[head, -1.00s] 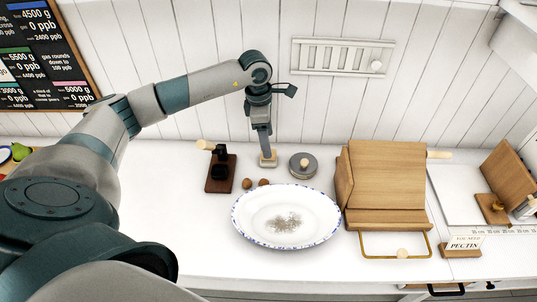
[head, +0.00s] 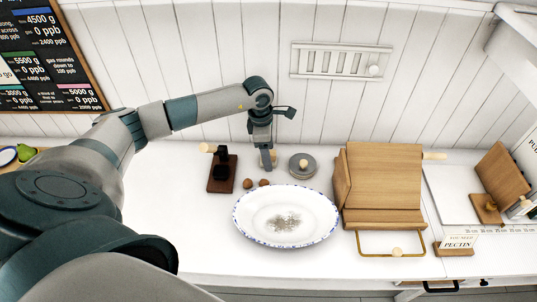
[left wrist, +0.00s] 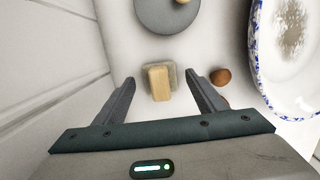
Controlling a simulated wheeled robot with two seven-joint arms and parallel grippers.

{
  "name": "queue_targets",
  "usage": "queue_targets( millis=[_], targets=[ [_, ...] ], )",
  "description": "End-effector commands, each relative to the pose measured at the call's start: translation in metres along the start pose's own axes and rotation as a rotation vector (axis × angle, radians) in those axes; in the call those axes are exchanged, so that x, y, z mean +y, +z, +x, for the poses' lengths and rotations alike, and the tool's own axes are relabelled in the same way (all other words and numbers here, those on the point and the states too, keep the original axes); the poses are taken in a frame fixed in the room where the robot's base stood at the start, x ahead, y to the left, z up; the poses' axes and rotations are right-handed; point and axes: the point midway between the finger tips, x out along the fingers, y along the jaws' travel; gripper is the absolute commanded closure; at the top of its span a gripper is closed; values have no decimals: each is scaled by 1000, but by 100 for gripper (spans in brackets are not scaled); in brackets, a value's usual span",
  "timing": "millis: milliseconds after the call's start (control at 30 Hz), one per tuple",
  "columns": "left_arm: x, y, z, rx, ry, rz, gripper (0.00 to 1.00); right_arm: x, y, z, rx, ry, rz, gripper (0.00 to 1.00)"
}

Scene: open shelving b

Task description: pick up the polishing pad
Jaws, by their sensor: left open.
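The polishing pad, a small pale block with a wooden grip on top, lies on the white counter and shows between my fingers in the left wrist view (left wrist: 160,82). In the head view the pad (head: 274,156) is mostly hidden behind my left gripper (head: 267,168). My left gripper (left wrist: 163,85) points down over the pad, open, with one finger on each side. I see a gap between each finger and the pad, and I cannot tell its exact height. My right gripper is not in view.
A round grey disc with a wooden knob (head: 303,163) stands just right of the pad. Brown balls (head: 264,182) and a blue-rimmed platter (head: 250,228) lie in front. A dark stand on a wooden base (head: 222,173) is at left, a wooden stand (head: 383,180) at right. The wall is behind.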

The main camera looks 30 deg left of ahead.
Motion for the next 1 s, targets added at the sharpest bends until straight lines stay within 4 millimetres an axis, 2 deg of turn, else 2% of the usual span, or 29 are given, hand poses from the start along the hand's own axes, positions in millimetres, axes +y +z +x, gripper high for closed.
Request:
queue_targets(
  millis=[167,567,600,767,800,1000],
  targets=[
    [0,0,10,0,-1,0,35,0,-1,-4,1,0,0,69],
    [0,0,10,0,0,0,35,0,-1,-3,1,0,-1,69],
    [0,0,10,0,0,0,38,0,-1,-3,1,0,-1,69],
    [0,0,10,0,0,0,76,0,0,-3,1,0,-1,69],
    [0,0,10,0,0,0,80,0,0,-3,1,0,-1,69],
    [0,0,10,0,0,0,80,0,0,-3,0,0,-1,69]
  ],
)
